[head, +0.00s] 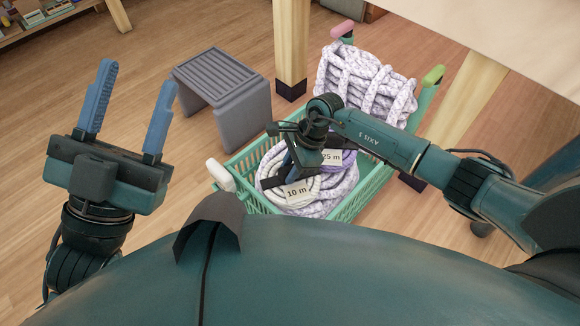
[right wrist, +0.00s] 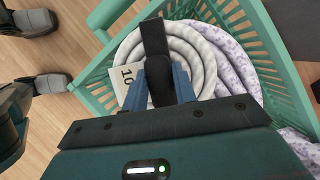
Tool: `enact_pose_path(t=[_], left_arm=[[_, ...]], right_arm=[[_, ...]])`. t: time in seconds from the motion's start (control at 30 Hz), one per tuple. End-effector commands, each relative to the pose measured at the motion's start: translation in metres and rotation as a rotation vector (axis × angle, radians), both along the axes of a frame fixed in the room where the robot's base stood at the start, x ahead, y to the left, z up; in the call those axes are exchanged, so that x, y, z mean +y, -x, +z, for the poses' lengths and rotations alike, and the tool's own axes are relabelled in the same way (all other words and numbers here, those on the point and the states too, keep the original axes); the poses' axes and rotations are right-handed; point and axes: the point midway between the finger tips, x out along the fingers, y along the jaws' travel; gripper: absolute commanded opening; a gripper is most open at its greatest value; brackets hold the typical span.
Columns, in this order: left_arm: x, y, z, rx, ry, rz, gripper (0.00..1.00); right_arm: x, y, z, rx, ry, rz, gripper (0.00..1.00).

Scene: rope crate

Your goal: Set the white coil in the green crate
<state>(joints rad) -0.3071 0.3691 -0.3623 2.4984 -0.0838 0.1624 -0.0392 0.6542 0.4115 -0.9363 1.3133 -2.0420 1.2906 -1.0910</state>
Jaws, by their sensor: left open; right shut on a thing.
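The white coil (head: 272,182) with a "10 m" tag (head: 297,193) is inside the green crate (head: 357,201), at its near end. It overlaps a purple-flecked coil. In the right wrist view the white coil (right wrist: 205,55) has a black strap (right wrist: 154,38) across it, and crate walls (right wrist: 270,45) show on both sides. My right gripper (head: 290,160) reaches down into the crate and is shut on the white coil at its strap; the wrist view shows its blue fingers (right wrist: 163,82) around the strap. My left gripper (head: 127,110) is open and empty, outside the crate to the left.
A purple-flecked coil (head: 340,184) with a "25 m" tag lies in the crate. A grey stool (head: 222,95) stands left of the crate. Wooden table legs (head: 291,45) stand behind and right. Floor is clear at left.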

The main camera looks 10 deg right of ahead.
Motion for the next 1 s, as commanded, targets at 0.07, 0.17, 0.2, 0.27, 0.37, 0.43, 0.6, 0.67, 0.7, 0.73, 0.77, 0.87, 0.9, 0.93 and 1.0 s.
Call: enact_pose_path(t=[0.07,0.17,0.2,0.27,0.37,0.43,0.6,0.67,0.7,0.73,0.77,0.87,0.9,0.93,1.0], left_arm=[[0.000,0.000,0.000,0.000,0.000,0.000,0.47],[0.000,0.000,0.000,0.002,0.000,0.000,0.47],[0.000,0.000,0.000,0.002,0.000,0.000,0.47],[0.000,0.000,-0.001,0.002,0.000,0.000,0.47],[0.000,0.000,-0.002,0.003,0.000,0.000,0.47],[0.000,0.000,-0.002,0.003,0.000,0.000,0.47],[0.000,0.000,-0.004,0.004,0.000,0.000,0.47],[0.000,0.000,-0.004,0.004,0.000,0.000,0.47],[0.000,0.000,-0.005,0.004,0.000,0.000,0.47],[0.000,0.000,-0.005,0.004,0.000,0.000,0.47],[0.000,0.000,-0.005,0.004,0.000,0.000,0.47],[0.000,0.000,-0.006,0.004,0.000,0.000,0.47],[0.000,0.000,-0.007,0.004,0.000,0.000,0.47],[0.000,0.000,-0.007,0.004,0.000,0.000,0.47],[0.000,0.000,-0.006,0.004,0.000,0.000,0.47]], right_arm=[[0.000,-0.001,0.002,-0.002,-0.002,0.000,0.00],[0.000,-0.001,0.001,-0.002,-0.002,0.000,0.00],[0.000,-0.001,0.001,-0.002,-0.002,0.000,0.00],[0.000,-0.001,0.001,-0.002,-0.002,0.000,0.00],[0.000,-0.001,-0.001,-0.002,-0.002,0.000,0.00],[0.000,-0.001,-0.002,-0.002,-0.002,0.000,0.00],[0.001,-0.001,-0.004,-0.002,-0.002,0.000,0.00],[0.001,-0.001,-0.005,-0.002,-0.002,0.000,0.00],[0.001,-0.001,-0.005,-0.002,-0.002,0.000,0.00],[0.001,-0.001,-0.006,-0.002,-0.002,0.000,0.00],[0.001,-0.001,-0.006,-0.002,-0.002,0.000,0.00],[0.001,-0.001,-0.008,-0.002,-0.002,0.000,0.00],[0.001,-0.001,-0.008,-0.002,-0.002,0.000,0.00],[0.001,-0.001,-0.009,-0.002,-0.002,0.000,0.00],[0.001,-0.001,-0.008,-0.002,-0.002,0.000,0.32]])
